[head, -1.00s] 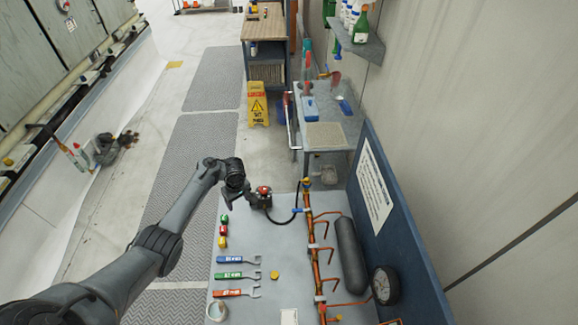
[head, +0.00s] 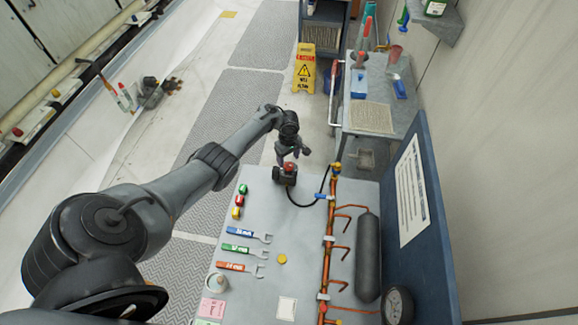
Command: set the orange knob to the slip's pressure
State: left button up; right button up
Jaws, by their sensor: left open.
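The orange-red knob (head: 290,168) sits on top of a small dark regulator (head: 285,178) at the far end of the grey bench (head: 262,215). My left gripper (head: 293,156) is open, with its fingers just above and behind the knob; I cannot tell whether they touch it. A pink slip (head: 212,308) lies at the near left of the bench, and a white slip (head: 287,308) lies at the near middle. Their writing is too small to read. A round gauge (head: 398,305) stands at the near right. My right gripper is out of view.
A black hose (head: 304,205) runs from the regulator to the copper pipe (head: 327,232). A dark cylinder (head: 367,255) and blue back panel (head: 422,215) stand at right. Several wrenches (head: 240,249) lie at left. A yellow wet-floor sign (head: 304,68) stands beyond the bench.

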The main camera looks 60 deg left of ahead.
aim_at(289, 165)
pick_arm(q)
jog(key=shift+f+b, duration=0.85)
jog(key=shift+f, duration=1.3)
jog(key=shift+c, duration=0.4)
jog(key=c, duration=1)
